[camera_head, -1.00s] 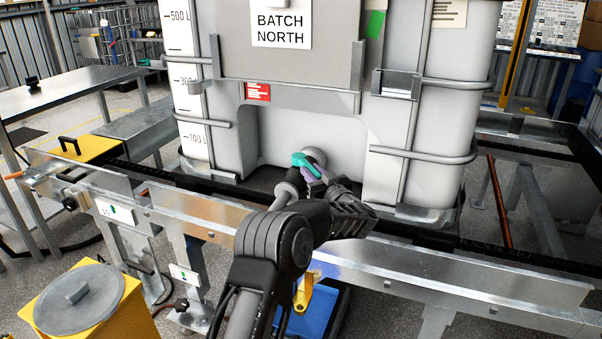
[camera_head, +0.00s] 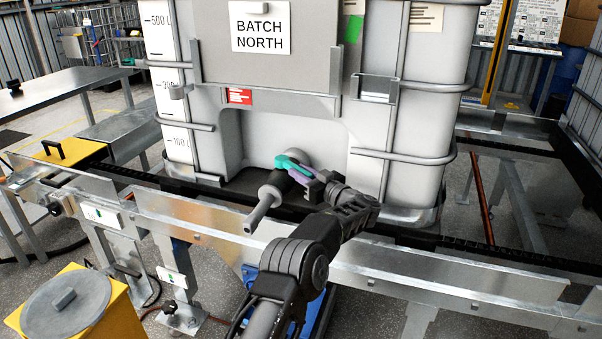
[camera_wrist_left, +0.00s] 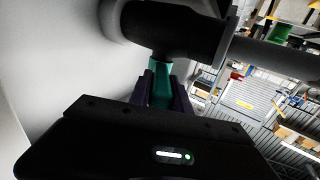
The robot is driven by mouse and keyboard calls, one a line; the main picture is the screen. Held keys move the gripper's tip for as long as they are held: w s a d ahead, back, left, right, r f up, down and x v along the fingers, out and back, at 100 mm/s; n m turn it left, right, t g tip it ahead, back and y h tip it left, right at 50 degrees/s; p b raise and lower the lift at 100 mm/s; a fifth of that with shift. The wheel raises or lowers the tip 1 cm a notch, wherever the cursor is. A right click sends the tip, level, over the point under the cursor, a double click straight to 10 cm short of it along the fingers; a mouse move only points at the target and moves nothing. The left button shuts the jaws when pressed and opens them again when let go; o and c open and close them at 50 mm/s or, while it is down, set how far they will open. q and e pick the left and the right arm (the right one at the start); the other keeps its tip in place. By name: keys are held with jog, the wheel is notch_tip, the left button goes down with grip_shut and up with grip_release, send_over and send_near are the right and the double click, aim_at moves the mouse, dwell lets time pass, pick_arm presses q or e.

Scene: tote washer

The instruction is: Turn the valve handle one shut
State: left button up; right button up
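The valve handle (camera_head: 289,164) is a teal lever on top of the grey outlet valve, low on the front of the white tank marked BATCH NORTH (camera_head: 262,60). The valve's grey spout (camera_head: 264,206) points toward me and down to the left. My left gripper (camera_head: 309,178) is at the handle's right end, its purple fingers close around it. In the left wrist view, the teal handle (camera_wrist_left: 161,82) sits between the two dark fingers (camera_wrist_left: 163,92), with the dark valve body (camera_wrist_left: 172,30) behind it. The fingers look shut on the handle. My right gripper is not in view.
A metal conveyor rail (camera_head: 400,262) runs across in front of the tank, below my left arm. The tank's tubular cage (camera_head: 405,155) stands right of the valve.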

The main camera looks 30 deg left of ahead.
pick_arm(q)
jog(key=o, duration=0.4)
jog(key=shift+o, duration=0.2)
jog(key=v, duration=0.7)
jog(key=shift+d, duration=0.3)
jog(key=shift+s, duration=0.15)
jog(key=shift+c, duration=0.4)
